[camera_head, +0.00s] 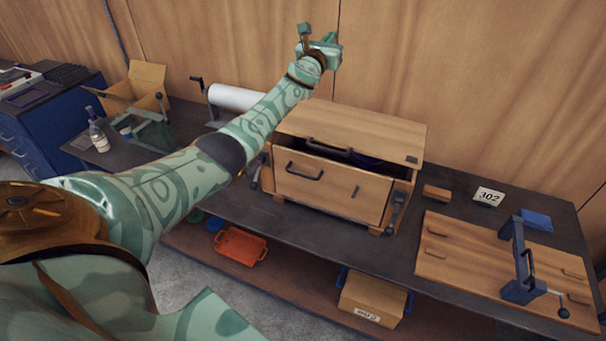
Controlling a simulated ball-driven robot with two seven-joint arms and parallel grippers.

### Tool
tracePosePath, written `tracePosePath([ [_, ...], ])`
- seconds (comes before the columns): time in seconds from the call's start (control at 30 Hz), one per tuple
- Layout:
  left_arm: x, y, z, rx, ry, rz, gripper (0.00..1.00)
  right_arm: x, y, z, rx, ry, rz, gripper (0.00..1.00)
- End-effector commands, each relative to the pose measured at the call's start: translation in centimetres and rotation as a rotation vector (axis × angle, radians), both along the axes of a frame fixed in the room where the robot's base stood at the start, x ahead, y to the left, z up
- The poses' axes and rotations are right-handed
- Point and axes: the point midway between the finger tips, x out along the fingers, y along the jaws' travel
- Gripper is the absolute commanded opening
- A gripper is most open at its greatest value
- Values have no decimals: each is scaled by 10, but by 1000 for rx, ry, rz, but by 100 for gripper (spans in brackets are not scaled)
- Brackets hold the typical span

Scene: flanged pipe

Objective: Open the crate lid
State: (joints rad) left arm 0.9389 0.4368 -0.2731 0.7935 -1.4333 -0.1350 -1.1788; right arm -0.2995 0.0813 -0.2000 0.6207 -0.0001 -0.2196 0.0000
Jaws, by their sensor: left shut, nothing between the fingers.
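The wooden crate (330,192) stands on the dark bench in the middle of the view. Its lid (350,128) is a flat wooden board on top, with a dark handle (328,146) at its front edge. A dark gap shows between the lid's front edge and the crate's front wall, so the lid looks slightly raised. My left gripper (319,42) is shut and empty, behind and above the crate in the picture, in front of the wooden wall. It appears apart from the lid. My left arm crosses the view and hides the crate's left rear. My right gripper is not in view.
A board with a blue clamp (523,262) lies at the right, near a 302 card (488,197) and a small wooden block (436,193). A paper roll (237,98), open cardboard box (148,80) and bottle (98,132) stand left. An orange tray (240,246) sits below.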

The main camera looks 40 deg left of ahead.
Motion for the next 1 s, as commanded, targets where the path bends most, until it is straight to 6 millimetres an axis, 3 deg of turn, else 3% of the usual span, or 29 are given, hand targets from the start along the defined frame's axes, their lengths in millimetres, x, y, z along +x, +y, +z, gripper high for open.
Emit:
tracePosePath([
  [0.13, 0, -1, 0, -1, 0, -1, 0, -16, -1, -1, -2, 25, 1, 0],
  [0.43, 0, -1, 0, -1, 0, -1, 0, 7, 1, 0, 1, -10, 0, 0],
  [1.0, -1, 0, -4, 0, 0, -1, 0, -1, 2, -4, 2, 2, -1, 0],
])
